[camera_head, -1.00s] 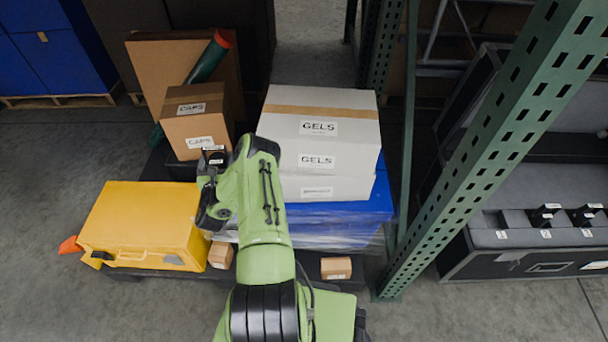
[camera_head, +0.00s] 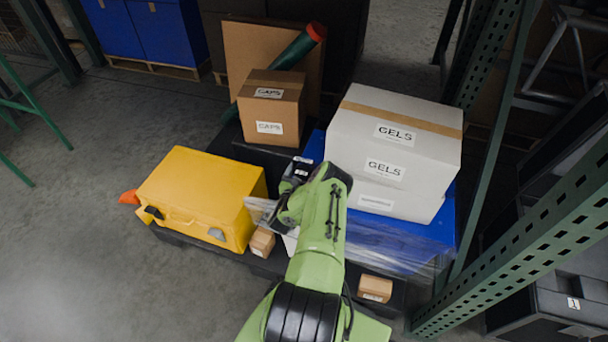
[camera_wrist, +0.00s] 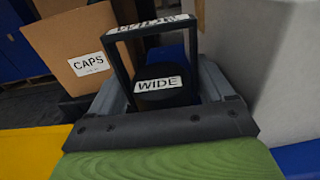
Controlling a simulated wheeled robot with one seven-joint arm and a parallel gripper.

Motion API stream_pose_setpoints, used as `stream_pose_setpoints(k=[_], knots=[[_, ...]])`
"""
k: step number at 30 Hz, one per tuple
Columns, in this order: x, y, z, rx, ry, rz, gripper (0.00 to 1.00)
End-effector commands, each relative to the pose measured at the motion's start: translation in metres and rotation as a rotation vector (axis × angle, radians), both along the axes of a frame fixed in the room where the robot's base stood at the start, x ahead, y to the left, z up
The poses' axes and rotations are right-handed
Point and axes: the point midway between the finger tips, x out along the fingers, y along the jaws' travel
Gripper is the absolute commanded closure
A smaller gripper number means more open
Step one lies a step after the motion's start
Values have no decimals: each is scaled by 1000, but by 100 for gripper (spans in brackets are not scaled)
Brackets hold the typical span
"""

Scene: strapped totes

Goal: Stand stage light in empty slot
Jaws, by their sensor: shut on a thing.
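The stage light (camera_wrist: 166,98) is black, with a square frame and a white label reading WIDE. It fills the space between the two fingers of my gripper (camera_wrist: 163,78) in the wrist view. In the head view my gripper (camera_head: 287,207) is partly hidden by my green arm, and the dark top of the light (camera_head: 299,168) shows just beyond it, between the CAPS box and the GELS boxes. A dark case (camera_head: 553,312) is cut off at the lower right edge behind the green post. Its slots cannot be made out now.
The yellow case (camera_head: 205,195) lies to the left. The CAPS carton (camera_head: 270,108) stands behind, and the white GELS boxes (camera_head: 395,140) stand on a wrapped blue tote (camera_head: 390,240). A green perforated post (camera_head: 520,250) rises at right. The floor (camera_head: 70,250) at left is clear.

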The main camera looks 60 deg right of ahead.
Motion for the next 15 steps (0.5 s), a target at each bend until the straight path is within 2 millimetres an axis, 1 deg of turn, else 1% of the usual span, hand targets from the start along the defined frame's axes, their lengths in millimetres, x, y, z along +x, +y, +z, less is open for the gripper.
stream_pose_setpoints(k=[5, 8, 9, 11, 12, 15], knots=[[0, -1, 3, -6, -3, -2, 86], [0, -1, 1, -6, -3, -2, 86], [0, -1, -1, -2, -1, -1, 16], [0, -1, -1, -2, -2, -1, 7], [0, -1, -1, -2, -2, -1, 1], [0, -1, 0, -2, -1, -1, 0]])
